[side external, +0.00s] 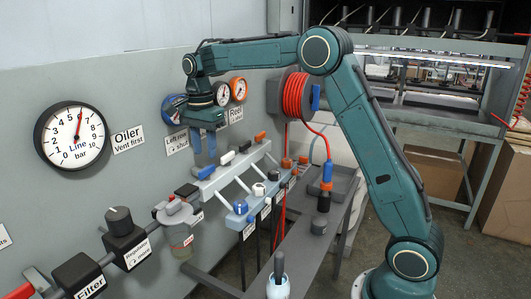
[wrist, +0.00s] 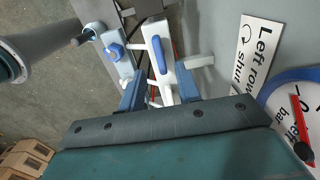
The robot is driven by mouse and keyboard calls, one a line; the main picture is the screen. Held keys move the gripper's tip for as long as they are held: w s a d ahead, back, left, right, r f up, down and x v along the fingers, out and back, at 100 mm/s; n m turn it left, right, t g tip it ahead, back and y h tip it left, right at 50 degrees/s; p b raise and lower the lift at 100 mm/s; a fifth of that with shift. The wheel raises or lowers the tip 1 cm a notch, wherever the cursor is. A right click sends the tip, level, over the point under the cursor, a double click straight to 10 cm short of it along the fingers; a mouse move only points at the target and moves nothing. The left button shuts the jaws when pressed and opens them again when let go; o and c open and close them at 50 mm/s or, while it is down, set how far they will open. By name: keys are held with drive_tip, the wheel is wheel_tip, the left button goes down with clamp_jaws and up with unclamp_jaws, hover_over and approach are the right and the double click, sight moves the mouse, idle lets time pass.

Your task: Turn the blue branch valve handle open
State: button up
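The blue valve handle (wrist: 160,55) is a short blue lever on the white branch manifold (wrist: 156,28) in the wrist view. It lies just past my gripper's fingertips, roughly in line with the gap between them. My gripper (wrist: 160,78) is open, with a blue-grey finger on each side and part of the white manifold showing between. In the side view my gripper (side external: 205,160) points down over the near end of the white manifold (side external: 234,168). The fingers largely hide the blue handle there. Contact with the handle cannot be told.
A lower light-blue manifold (side external: 238,219) carries a blue knob (side external: 240,207) and other knobs. Gauges and labels cover the wall beside my gripper. A red hose reel (side external: 296,95) stands behind, and a grey bench (side external: 290,245) lies below.

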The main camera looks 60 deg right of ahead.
sight(206, 167)
drive_tip(key=shift+f, duration=2.55)
clamp_jaws()
